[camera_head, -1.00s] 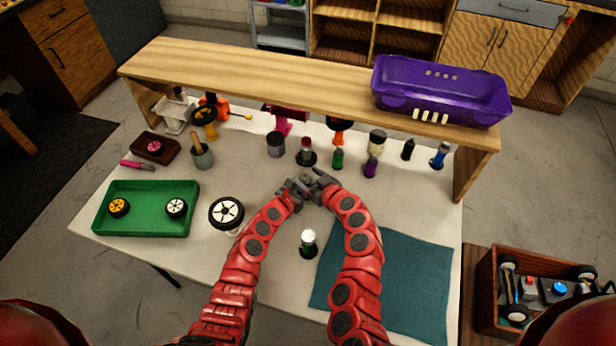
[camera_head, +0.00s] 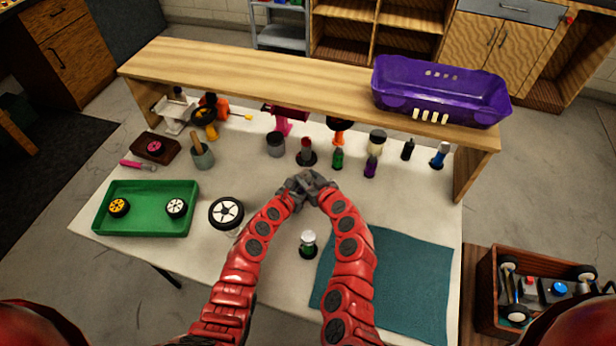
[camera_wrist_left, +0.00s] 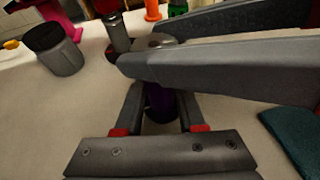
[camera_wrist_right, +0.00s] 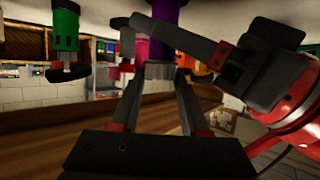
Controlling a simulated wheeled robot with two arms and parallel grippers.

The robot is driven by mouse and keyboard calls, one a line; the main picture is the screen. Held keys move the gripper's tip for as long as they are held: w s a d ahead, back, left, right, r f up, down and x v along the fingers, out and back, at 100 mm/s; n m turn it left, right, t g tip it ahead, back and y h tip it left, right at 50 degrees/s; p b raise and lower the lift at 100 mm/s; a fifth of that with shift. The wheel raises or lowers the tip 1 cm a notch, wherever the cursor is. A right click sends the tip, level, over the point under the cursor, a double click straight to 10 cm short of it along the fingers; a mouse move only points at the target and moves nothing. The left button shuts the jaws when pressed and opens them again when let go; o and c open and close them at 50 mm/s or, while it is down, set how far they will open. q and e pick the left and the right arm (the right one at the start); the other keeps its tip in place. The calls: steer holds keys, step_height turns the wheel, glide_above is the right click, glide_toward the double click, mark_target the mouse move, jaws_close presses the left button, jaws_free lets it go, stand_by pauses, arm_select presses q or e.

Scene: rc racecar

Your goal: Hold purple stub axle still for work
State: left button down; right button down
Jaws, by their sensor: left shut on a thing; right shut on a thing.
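The purple stub axle (camera_wrist_left: 158,101) stands between the fingers of my left gripper (camera_wrist_left: 160,110), which is shut on its purple body. Its grey metal upper part (camera_wrist_left: 155,42) shows above in the left wrist view. My right gripper (camera_wrist_right: 160,85) is shut on the grey metal part; purple shows beyond it (camera_wrist_right: 168,12) in the right wrist view. In the head view my left gripper (camera_head: 302,184) and right gripper (camera_head: 318,182) meet over the table's middle and hide the axle.
Several small coloured parts stand behind, including a green one (camera_head: 338,158) and a purple one (camera_head: 371,167). A wheel (camera_head: 226,213) and green tray (camera_head: 101,222) lie left. A white-topped part (camera_head: 308,240) stands between my arms. A teal mat (camera_head: 405,275) lies right, clear.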

steer(key=m+h, duration=0.2)
steer(key=t+h, duration=0.1)
steer(key=shift+s+a+f+m, duration=0.1)
steer(key=shift+s+f+m, duration=0.15)
steer(key=shift+m, duration=0.15)
steer(key=shift+w+a+r+m+h, duration=0.1)
steer(key=shift+a+r+m+h, duration=0.1)
steer(key=shift+m+h, duration=0.35)
steer(key=shift+c, duration=1.9)
jaws_free()
steer(key=shift+d, duration=0.1)
